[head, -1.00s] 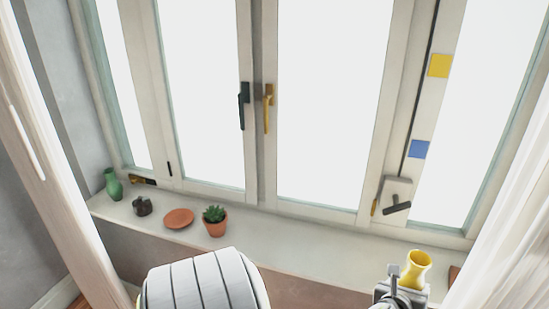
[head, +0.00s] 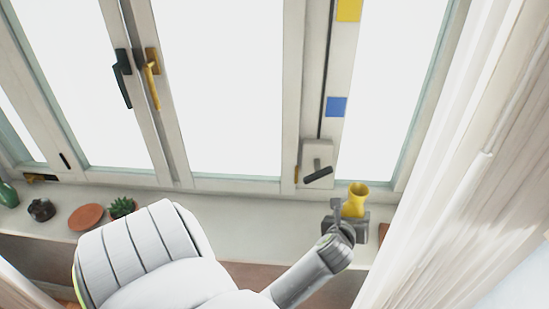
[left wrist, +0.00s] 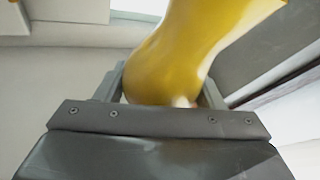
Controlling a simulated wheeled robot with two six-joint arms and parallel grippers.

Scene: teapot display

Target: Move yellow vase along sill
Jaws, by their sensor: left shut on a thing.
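The yellow vase (head: 356,199) is upright at the right part of the window sill (head: 255,218), in the head view. My left gripper (head: 347,218) is shut on it low on its body. In the left wrist view the vase (left wrist: 185,50) fills the space between the two fingers (left wrist: 165,85). The gripper hides the vase's base in the head view, so I cannot tell whether it touches the sill. My right gripper is not in view.
A green vase (head: 7,194), a dark pot (head: 41,210), a terracotta saucer (head: 86,217) and a succulent (head: 121,207) stand at the sill's left. A brown object (head: 384,232) is right of the gripper, beside the white curtain (head: 450,180). The middle sill is clear.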

